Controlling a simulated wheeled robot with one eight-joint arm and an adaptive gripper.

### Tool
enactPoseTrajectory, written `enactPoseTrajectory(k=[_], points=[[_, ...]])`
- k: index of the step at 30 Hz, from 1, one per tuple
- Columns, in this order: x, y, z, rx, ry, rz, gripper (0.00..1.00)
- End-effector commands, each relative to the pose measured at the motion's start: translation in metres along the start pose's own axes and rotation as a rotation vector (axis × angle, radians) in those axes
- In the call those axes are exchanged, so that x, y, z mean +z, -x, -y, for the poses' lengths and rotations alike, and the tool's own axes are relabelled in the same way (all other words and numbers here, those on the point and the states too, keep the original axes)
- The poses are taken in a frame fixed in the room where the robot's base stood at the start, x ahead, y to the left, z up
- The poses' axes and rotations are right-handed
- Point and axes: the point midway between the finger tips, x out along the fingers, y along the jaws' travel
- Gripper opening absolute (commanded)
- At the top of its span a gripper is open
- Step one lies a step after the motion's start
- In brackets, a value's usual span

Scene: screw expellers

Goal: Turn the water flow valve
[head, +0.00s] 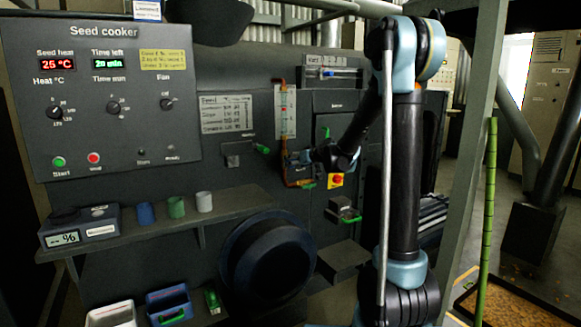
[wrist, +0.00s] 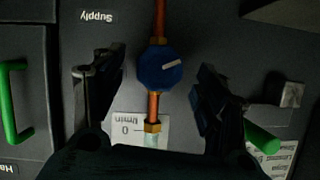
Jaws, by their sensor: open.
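The water flow valve is a round blue knob (wrist: 160,70) with a pale mark on its face, set on a copper pipe (wrist: 152,108) in the wrist view. My gripper (wrist: 161,78) is open, with one finger on each side of the knob and gaps between them. No contact with the knob shows. In the head view the copper pipe (head: 284,115) runs down the dark panel, and my gripper (head: 300,160) is beside its lower part. The knob is not clear there, hidden by or blended with my gripper.
A green handle (wrist: 13,103) and a green lever (wrist: 262,137) flank the pipe in the wrist view. In the head view, a red knob on a yellow plate (head: 336,180) sits right of my gripper. A shelf (head: 235,205) and a large black round part (head: 268,262) stick out below.

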Motion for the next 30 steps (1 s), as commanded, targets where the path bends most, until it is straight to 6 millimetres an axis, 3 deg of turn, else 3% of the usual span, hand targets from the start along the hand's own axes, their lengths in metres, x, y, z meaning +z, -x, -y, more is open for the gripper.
enactPoseTrajectory(k=[12,24,25,30], points=[[0.0,-0.043,0.0,0.0,0.001,0.0,0.67],[0.0,-0.048,0.0,0.0,0.0,0.0,0.67],[0.0,-0.048,0.0,0.0,0.0,0.0,0.64],[0.0,-0.048,0.0,0.0,0.0,0.0,0.26]])
